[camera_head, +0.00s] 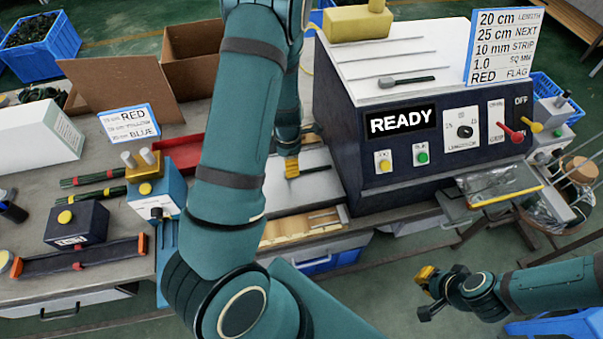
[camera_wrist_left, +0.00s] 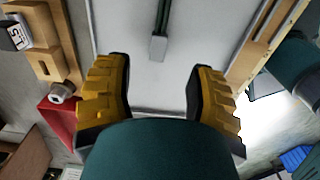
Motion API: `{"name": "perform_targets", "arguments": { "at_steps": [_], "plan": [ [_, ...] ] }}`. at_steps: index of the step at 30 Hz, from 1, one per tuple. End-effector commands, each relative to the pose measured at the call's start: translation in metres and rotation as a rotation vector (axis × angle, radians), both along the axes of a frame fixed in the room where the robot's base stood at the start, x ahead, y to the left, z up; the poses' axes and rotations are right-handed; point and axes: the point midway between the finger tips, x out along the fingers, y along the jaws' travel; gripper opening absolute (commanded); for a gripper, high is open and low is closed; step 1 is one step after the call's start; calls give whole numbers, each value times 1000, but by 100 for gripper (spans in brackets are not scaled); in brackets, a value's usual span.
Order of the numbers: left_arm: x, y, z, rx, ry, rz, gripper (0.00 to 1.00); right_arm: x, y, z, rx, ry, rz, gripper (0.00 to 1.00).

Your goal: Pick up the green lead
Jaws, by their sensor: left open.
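A dark green lead (camera_wrist_left: 163,17) with a grey block-shaped end (camera_wrist_left: 158,48) lies on a pale flat panel (camera_wrist_left: 208,30) in the left wrist view. My left gripper (camera_wrist_left: 163,95) is open, its two yellow-padded fingers on either side of the lead's line. The grey end lies just beyond the fingertips, with nothing held between them. In the head view my left gripper (camera_head: 291,167) is partly hidden behind my arm, over the pale panel (camera_head: 312,190). My right gripper (camera_head: 430,290) hangs above the floor at the lower right; its opening is unclear.
The dark machine (camera_head: 370,120) marked READY stands right of the panel. A red tray (camera_head: 185,153), green bundles (camera_head: 92,178), a blue block device (camera_head: 160,190) and a cardboard box (camera_head: 195,50) occupy the bench at left. Wooden rails (camera_wrist_left: 62,45) border the panel.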

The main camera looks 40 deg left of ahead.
Motion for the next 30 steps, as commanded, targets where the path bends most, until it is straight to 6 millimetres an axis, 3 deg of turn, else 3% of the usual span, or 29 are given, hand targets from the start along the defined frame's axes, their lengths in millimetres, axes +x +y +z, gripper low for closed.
{"name": "perform_targets", "arguments": {
  "at_steps": [6,15,25,26,30],
  "plan": [
    [0,0,-15,-1,1,0,55,0,0,-4,-1,-1,0,0],
    [2,2,-55,0,1,1,55,0,1,-13,-2,0,1,0],
    [3,1,-60,0,-1,-1,55,0,1,-13,-3,-1,0,0],
    [3,1,-60,0,-1,-1,50,0,1,-13,-3,0,1,0],
    [3,1,-60,-1,-1,-1,1,1,1,-13,-2,0,1,0]
  ]
}}
